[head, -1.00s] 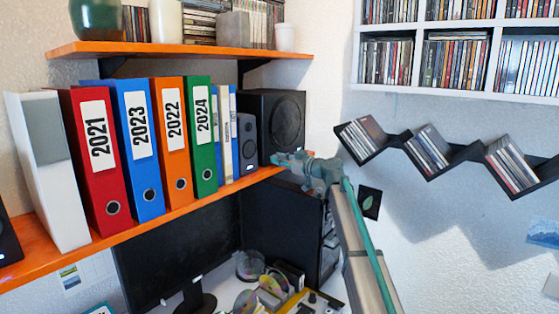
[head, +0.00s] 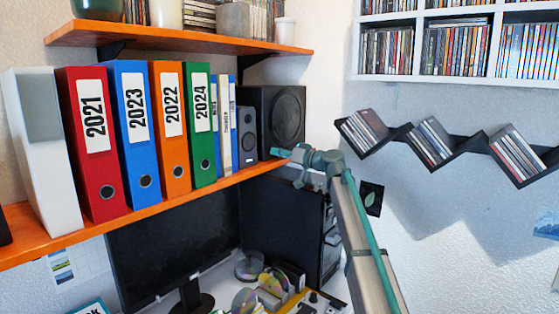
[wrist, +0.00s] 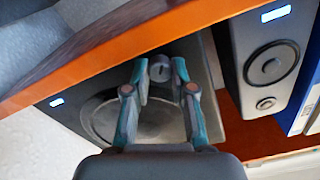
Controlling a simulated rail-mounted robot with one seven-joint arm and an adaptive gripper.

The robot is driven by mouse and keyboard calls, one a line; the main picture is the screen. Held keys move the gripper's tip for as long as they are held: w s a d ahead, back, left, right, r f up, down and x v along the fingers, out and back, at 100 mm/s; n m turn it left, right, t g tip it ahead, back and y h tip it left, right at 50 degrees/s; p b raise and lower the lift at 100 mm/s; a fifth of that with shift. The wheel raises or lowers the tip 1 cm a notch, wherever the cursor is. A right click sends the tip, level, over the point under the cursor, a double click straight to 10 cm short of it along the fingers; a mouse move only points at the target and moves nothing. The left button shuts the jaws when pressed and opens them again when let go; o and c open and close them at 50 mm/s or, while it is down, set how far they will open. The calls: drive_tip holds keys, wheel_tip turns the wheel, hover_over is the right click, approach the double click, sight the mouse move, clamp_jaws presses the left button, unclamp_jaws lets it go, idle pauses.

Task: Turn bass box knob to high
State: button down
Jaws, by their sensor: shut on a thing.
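The bass box (head: 262,108), a large black speaker with a round cone, stands at the right end of the orange shelf. It also shows tilted in the wrist view (wrist: 203,96), with its cone behind my fingers. Its small grey knob (wrist: 160,67) sits near the orange shelf edge in the wrist view, between my fingertips. My gripper (wrist: 159,70), with teal fingers, is shut on the knob. In the head view my gripper (head: 281,153) is at the lower front of the bass box, and the knob cannot be made out there.
The orange shelf (head: 130,223) passes close by my fingers. A small grey speaker (head: 247,137) and several binders (head: 172,130) stand left of the bass box. A monitor (head: 170,245) and a black computer case (head: 285,225) are below. Open space lies before the wall at right.

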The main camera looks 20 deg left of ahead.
drive_tip(key=m, duration=1.2)
drive_tip(key=shift+m+p, duration=0.35)
drive_tip(key=shift+m, duration=0.05)
idle(0.3)
drive_tip(key=c, duration=1)
unclamp_jaws()
drive_tip(key=shift+f, duration=0.1)
drive_tip(key=shift+d, duration=0.2)
drive_tip(key=v, duration=0.7)
drive_tip(key=shift+s+d+r, duration=0.15)
drive_tip(key=shift+d+r, duration=0.1)
drive_tip(key=shift+d, duration=0.1)
